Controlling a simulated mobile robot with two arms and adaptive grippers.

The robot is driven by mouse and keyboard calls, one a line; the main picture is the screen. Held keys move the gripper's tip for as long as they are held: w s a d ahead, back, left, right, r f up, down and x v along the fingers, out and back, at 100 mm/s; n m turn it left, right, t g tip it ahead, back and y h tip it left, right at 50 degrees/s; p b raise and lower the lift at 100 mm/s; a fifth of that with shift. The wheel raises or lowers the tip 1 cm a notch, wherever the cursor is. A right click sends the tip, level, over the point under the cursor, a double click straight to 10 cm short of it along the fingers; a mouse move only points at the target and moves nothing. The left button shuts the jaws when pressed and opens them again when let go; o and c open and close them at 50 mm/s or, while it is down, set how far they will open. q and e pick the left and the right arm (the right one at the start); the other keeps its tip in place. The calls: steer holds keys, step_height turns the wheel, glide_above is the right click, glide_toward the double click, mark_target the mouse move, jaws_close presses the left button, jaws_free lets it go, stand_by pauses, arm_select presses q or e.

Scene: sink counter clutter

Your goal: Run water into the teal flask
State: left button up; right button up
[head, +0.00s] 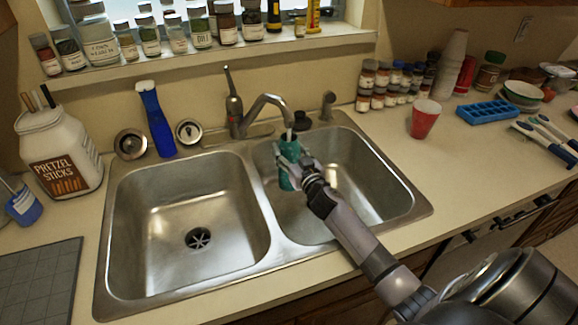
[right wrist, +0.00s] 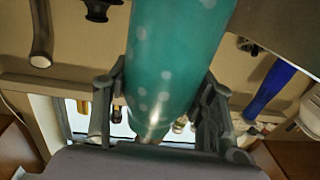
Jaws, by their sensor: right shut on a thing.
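The teal flask (head: 287,172) is upright over the right sink basin, its mouth just below the tip of the faucet (head: 262,104). My right gripper (head: 290,163) is shut on the flask and covers part of its side. In the right wrist view the flask (right wrist: 170,65), teal with pale dots, sits between both fingers of the gripper (right wrist: 160,100). A short pale streak shows between spout and flask mouth; I cannot tell surely whether it is running water. The inside of the flask is hidden. My left gripper is out of view.
The left basin (head: 180,215) is empty, with a dark drain. A pretzel jar (head: 60,150) is at the left. A red cup (head: 424,119), a blue tray (head: 488,112) and spice jars crowd the right counter.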

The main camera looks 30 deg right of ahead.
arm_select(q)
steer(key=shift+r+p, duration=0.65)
arm_select(e)
steer(key=s+a, duration=0.1)
steer(key=s, duration=0.1)
steer(key=s+a, duration=0.2)
steer(key=shift+s, duration=0.2)
stand_by(0.3)
